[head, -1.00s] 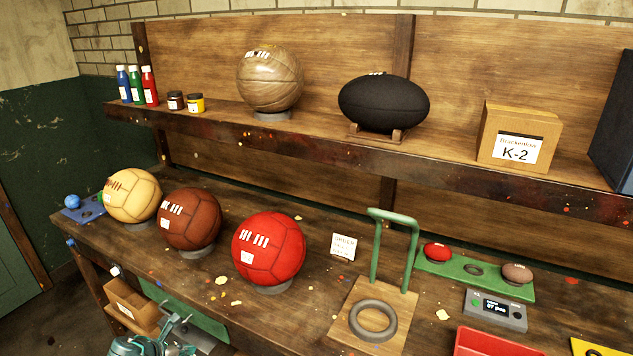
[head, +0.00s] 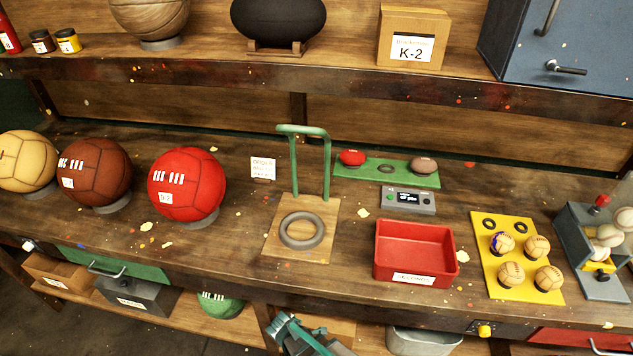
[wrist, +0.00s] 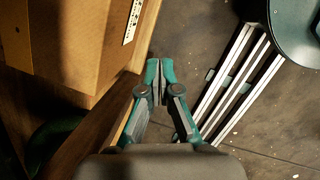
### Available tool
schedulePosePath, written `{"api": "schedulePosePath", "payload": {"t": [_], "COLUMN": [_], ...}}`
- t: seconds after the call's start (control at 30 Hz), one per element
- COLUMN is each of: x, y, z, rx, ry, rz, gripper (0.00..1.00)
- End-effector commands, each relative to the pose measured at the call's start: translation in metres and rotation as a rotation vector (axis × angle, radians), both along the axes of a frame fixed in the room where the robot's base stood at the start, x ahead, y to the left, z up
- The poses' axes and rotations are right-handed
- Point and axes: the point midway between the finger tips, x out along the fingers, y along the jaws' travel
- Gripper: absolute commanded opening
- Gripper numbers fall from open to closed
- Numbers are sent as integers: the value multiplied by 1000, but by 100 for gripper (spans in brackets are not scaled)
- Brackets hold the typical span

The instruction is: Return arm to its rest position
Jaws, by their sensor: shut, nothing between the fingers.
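My gripper (wrist: 153,75) shows in the wrist view with its two teal-tipped fingers together and nothing between them. It is below bench height, beside the edge of a wooden shelf (wrist: 75,140) and a cardboard box (wrist: 75,40), with the dark floor on its right. In the head view, a teal and grey part of my arm (head: 296,336) shows at the bottom edge, in front of the bench. The rest of the arm is out of that picture.
The workbench holds a red ball (head: 187,187), a brown ball (head: 93,172), a green-handled stand (head: 303,240), a red tray (head: 414,251) and a yellow ball rack (head: 515,285). A grey box (head: 135,296) and a green ball (head: 221,305) are on the lower shelf. Floor space (wrist: 265,125) is open at right.

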Motion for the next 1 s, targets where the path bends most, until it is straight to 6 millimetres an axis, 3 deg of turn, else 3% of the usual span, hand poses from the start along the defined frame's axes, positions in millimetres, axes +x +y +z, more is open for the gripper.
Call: {"api": "schedulePosePath", "payload": {"t": [0.03, 0.1, 0.2, 0.4, 0.7, 0.9, 1.0], "x": [-8, -20, -39, -78, -151, -192, -201], "y": [-28, -58, -93, -146, -200, -215, -217], "z": [-3, -8, -12, -16, -12, -6, -4], "rx": [-5, -12, -25, -58, -141, -207, -225], "ry": [21, 48, 83, 142, 243, 304, 319], "rz": [-112, -269, -470, -825, -1365, -1653, -1726], "gripper": [0, 0, 0, 0, 0, 0, 0]}}
